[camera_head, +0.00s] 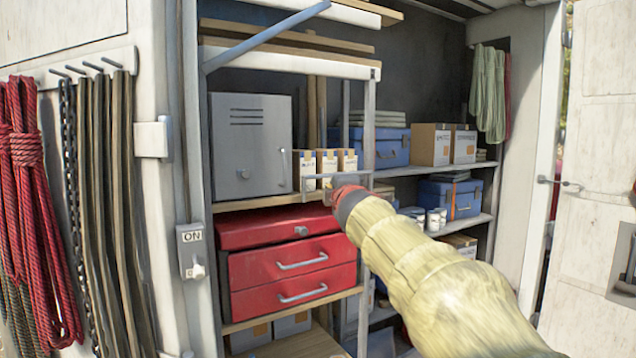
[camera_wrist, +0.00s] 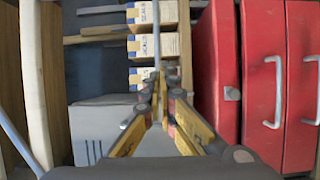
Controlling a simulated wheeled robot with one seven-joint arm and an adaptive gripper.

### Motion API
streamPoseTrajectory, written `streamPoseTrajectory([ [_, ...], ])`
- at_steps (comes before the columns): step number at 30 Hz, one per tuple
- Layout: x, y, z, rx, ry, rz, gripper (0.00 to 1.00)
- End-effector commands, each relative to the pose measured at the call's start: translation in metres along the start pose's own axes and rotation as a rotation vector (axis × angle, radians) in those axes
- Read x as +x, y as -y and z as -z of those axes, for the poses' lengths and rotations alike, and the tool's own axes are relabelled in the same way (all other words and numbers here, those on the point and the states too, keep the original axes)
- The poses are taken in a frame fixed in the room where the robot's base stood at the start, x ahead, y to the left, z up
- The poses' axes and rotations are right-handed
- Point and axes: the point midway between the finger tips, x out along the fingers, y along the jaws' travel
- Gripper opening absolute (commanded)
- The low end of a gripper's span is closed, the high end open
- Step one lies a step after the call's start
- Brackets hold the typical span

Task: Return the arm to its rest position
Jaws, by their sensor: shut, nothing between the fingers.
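My arm (camera_head: 430,270), in a pale yellow sleeve with a red end, reaches from the lower right toward the shelves in the head view. My gripper (camera_head: 318,182) shows small in front of the small cartons. In the wrist view my gripper (camera_wrist: 157,82) has its yellow and dark fingers drawn together, with nothing seen held. The small white and brown cartons (camera_wrist: 152,46) lie beyond the fingertips. Whether the fingers touch anything on the shelf cannot be told.
A red drawer chest (camera_head: 290,268) stands below the gripper, and a grey metal cabinet (camera_head: 250,145) stands to its left. Blue cases (camera_head: 451,198) and cardboard boxes (camera_head: 429,145) fill the right shelves. Red rope (camera_head: 30,150) and an ON switch (camera_head: 193,250) are on the left wall.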

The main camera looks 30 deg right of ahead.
Motion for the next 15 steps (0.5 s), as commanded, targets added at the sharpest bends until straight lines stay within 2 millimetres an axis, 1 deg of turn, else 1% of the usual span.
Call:
streamPoseTrajectory([
  [1,-0.003,-0.002,-0.009,0.000,0.003,0.001,0.00],
  [3,-0.006,-0.002,-0.017,-0.001,0.003,0.002,0.00],
  [6,-0.009,-0.001,-0.025,0.000,0.002,0.001,0.00],
  [15,-0.011,0.001,-0.028,0.007,-0.001,0.000,0.00],
])
